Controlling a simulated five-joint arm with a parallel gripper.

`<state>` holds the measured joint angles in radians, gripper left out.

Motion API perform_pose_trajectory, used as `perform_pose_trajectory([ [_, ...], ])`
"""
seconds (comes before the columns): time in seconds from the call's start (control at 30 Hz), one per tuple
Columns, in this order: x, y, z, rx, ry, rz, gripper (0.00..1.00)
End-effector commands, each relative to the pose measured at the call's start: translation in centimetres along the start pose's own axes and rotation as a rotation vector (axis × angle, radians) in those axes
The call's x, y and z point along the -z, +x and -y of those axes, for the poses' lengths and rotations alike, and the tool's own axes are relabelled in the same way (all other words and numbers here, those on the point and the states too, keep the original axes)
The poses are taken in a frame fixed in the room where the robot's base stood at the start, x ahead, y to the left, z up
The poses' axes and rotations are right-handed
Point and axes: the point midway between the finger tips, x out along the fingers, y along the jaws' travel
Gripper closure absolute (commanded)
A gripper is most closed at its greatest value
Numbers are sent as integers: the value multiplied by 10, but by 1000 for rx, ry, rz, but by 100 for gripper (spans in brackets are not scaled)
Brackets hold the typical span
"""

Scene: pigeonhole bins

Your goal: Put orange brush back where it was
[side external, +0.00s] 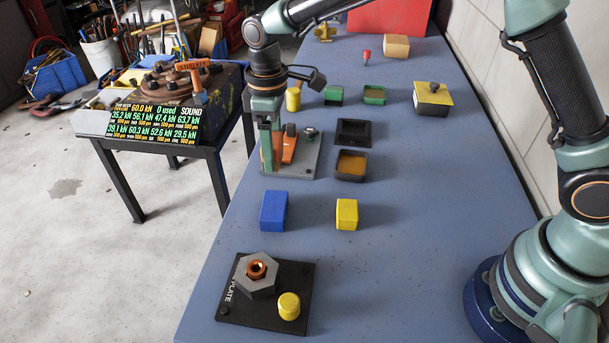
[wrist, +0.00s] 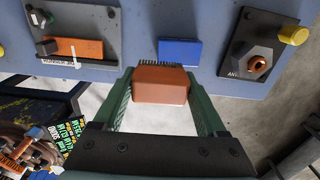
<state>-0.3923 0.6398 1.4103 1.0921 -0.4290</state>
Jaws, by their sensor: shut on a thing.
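In the wrist view the orange brush (wrist: 161,84) is a brown-orange block with a row of dark bristles along its far edge. My gripper (wrist: 160,92) is shut on it, with one green finger on each side. In the side view my gripper (side external: 271,153) points down near the left edge of the blue table, at the grey plate (side external: 305,165). The brush is hard to tell there from an orange piece (side external: 288,149) at the plate. The wrist view shows a separate orange piece (wrist: 75,48) lying on that plate. I cannot tell the brush's height.
A blue block (side external: 273,211) and yellow block (side external: 346,214) stand in front. Black trays (side external: 340,178) are right of the plate; green bins (side external: 374,102) are behind. A black plate (side external: 300,327) bears a hex nut and yellow cylinder. The table's right side is mostly clear.

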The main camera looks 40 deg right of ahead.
Motion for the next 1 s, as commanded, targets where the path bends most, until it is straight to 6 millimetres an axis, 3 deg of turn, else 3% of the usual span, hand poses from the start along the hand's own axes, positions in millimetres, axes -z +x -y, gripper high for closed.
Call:
perform_pose_trajectory([
  [0.2,-2,0,4,0,-1,0,100],
  [0.37,-12,-1,29,0,0,0,100],
  [0.7,-71,8,113,0,15,-1,100],
  [1.0,-131,22,161,0,29,-2,100],
])
